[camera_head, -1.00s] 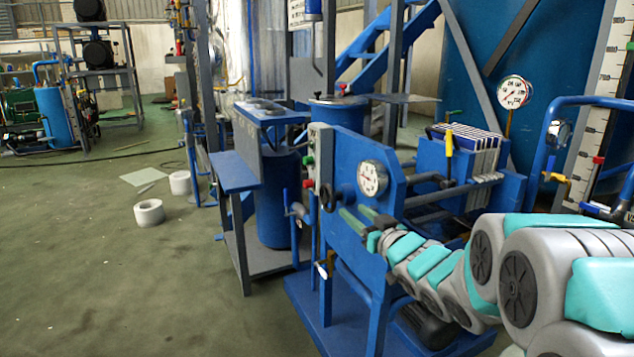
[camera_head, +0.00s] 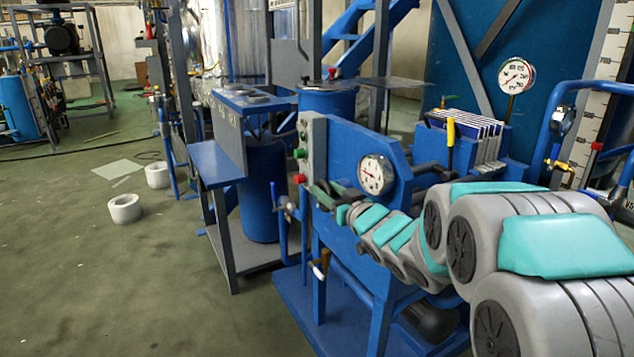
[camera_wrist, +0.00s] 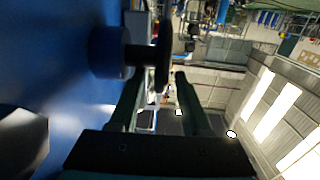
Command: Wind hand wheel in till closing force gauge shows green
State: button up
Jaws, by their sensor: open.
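The dark hand wheel (camera_wrist: 164,52) shows edge-on in the wrist view, on a short shaft from a blue boss (camera_wrist: 106,52) on the blue plate. My gripper (camera_wrist: 160,78) is open, its two dark fingers on either side of the wheel's lower rim. I cannot tell whether either finger touches it. In the head view my gripper (camera_head: 327,191) is at the left edge of the blue press plate (camera_head: 343,142) and mostly hides the wheel. A round white gauge (camera_head: 376,174) sits on that plate, right of my gripper. Its reading is too small to tell.
A grey control box with coloured buttons (camera_head: 302,153) stands just left of my gripper. A yellow-handled lever (camera_head: 451,132), plates (camera_head: 480,135) and a second gauge (camera_head: 516,76) are behind my arm. Open green floor lies left, with white rolls (camera_head: 125,208) on it.

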aim_at(316, 182)
jog(key=x, duration=0.4)
jog(key=shift+w+a, duration=0.25)
jog(key=shift+w, duration=0.1)
jog(key=shift+c, duration=0.2)
grip_shut()
